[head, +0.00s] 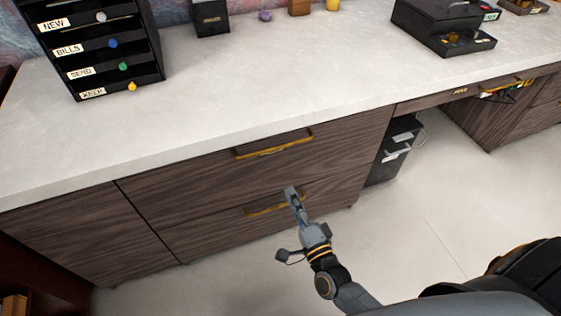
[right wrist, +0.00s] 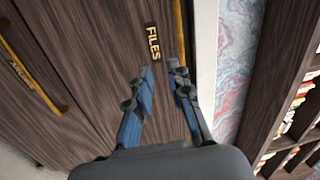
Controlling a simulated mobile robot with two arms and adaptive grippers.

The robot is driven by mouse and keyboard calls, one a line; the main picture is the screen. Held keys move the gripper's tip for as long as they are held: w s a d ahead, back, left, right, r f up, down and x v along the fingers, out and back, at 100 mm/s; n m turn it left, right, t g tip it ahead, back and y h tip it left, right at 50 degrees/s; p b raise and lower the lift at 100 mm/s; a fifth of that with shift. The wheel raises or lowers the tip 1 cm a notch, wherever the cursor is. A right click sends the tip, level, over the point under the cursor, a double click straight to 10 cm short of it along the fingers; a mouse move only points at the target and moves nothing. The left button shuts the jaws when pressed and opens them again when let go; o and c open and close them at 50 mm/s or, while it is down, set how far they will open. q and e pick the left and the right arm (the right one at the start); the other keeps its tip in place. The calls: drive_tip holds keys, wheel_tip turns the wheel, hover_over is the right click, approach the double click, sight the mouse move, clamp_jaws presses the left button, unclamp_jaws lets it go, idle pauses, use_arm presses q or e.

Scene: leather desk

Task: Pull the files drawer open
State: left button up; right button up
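The files drawer (head: 190,186) is the upper wood-grain drawer under the pale desk top, and it looks closed. Its gold handle (head: 274,147) runs along its upper part. In the right wrist view the FILES label (right wrist: 152,43) is beside that handle (right wrist: 179,28). My right gripper (head: 292,194) is in front of the drawers, overlapping the lower handle in the head view. In the wrist view its fingers (right wrist: 159,68) are apart with nothing between them, and one finger overlaps the line of the files handle. Contact cannot be told. My left gripper is out of view.
A lower drawer (head: 215,228) has its own gold handle (head: 262,210). A black letter sorter (head: 150,50) and a black box (head: 420,25) stand on the desk top (head: 220,95). A dark bin (head: 383,165) stands right of the drawers. The floor in front is clear.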

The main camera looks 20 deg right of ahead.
sight(276, 148)
drive_tip(key=shift+m+t+h, duration=0.3)
drive_tip(key=shift+m+t, duration=0.1)
drive_tip(key=shift+m, duration=0.5)
drive_tip(key=w+r, duration=0.1)
drive_tip(key=w, duration=0.3)
drive_tip(key=w+r, duration=0.2)
drive_tip(key=w, duration=0.3)
drive_tip(key=w+r, duration=0.2)
drive_tip(key=w, duration=0.2)
drive_tip(key=shift+w+r, duration=0.15)
drive_tip(key=shift+w, duration=0.25)
clamp_jaws()
